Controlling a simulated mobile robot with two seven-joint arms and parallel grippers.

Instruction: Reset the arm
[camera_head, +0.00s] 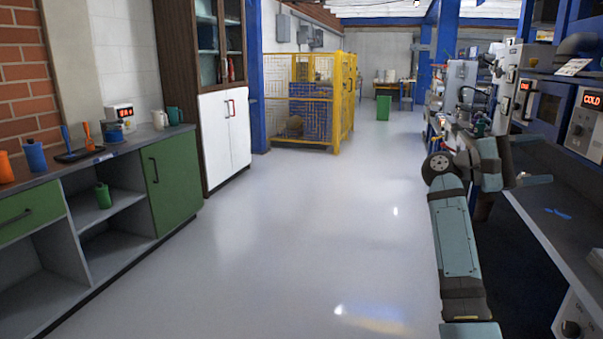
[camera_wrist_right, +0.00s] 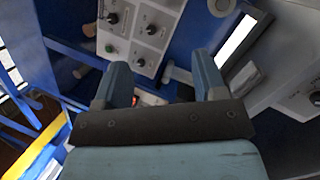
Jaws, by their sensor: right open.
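My right arm (camera_head: 457,240) reaches up from the bottom right of the head view, bent, beside the machine bench on the right. In the right wrist view my right gripper (camera_wrist_right: 164,82) shows two teal fingers spread wide apart. Nothing is held between them. Beyond the fingers is a blue machine front with a grey panel of knobs (camera_wrist_right: 140,35). I cannot tell the exact gap between the fingertips and that panel. My left arm and left gripper are in neither view.
A dark bench (camera_head: 545,215) with machines and control panels runs along the right, close to my right arm. A counter with green doors (camera_head: 168,170) stands on the left. A yellow cage (camera_head: 337,100) stands farther back. The grey floor (camera_head: 290,230) between is clear.

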